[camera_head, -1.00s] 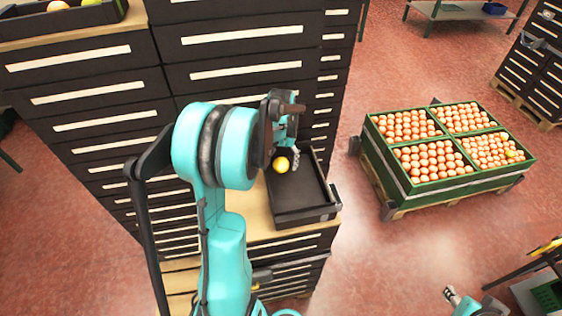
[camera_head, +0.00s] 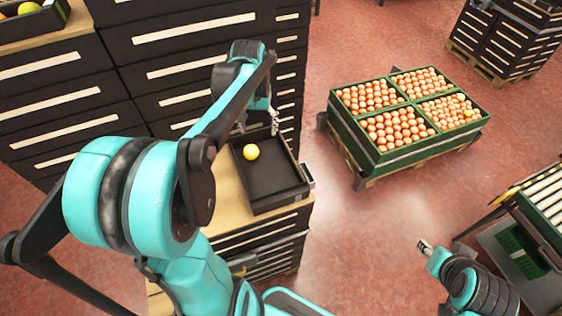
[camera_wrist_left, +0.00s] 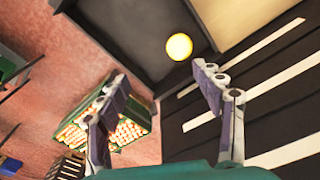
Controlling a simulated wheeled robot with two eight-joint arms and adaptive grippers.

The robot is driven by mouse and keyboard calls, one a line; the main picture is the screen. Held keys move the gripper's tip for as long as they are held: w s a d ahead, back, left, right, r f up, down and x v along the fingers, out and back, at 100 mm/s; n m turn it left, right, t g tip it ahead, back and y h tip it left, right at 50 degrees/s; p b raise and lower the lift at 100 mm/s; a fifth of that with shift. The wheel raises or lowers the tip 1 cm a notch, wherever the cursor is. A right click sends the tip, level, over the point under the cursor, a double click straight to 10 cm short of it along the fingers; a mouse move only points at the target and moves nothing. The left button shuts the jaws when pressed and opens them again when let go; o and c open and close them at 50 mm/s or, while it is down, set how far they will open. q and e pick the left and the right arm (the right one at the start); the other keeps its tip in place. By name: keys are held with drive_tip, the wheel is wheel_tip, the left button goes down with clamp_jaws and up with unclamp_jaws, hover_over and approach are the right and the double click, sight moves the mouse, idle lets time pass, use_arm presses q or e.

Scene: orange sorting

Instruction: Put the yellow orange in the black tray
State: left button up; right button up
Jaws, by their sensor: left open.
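The yellow orange (camera_head: 250,152) lies inside the black tray (camera_head: 272,190), near its back left side. The tray stands on a wooden top over dark drawers. My left gripper (camera_head: 258,127) is open and empty, just behind and above the orange, apart from it. In the left wrist view, the open fingers (camera_wrist_left: 158,78) are spread with nothing between them; the orange (camera_wrist_left: 179,46) shows beyond them by the tray wall (camera_wrist_left: 150,75). My right gripper (camera_head: 423,245) is at the lower right, above the floor, too small to tell if open.
A dark crate with fruit (camera_head: 30,22) sits on the cabinet at the top left. Tall drawer cabinets (camera_head: 150,60) stand behind the tray. A green crate of oranges (camera_head: 400,150) stands on a pallet to the right. A roller conveyor (camera_head: 540,215) is at the right edge.

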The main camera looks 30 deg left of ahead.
use_arm(q)
drive_tip(key=s+d+m+t, duration=0.2)
drive_tip(key=s+d, duration=0.3)
drive_tip(key=d, duration=0.4)
drive_tip(key=s+d+f+m+t, duration=0.1)
drive_tip(key=s+d+t, duration=0.3)
drive_tip(key=d, duration=0.5)
drive_tip(key=shift+s+d+m, duration=0.4)
drive_tip(key=shift+s+m, duration=0.5)
drive_tip(key=shift+s, duration=0.25)
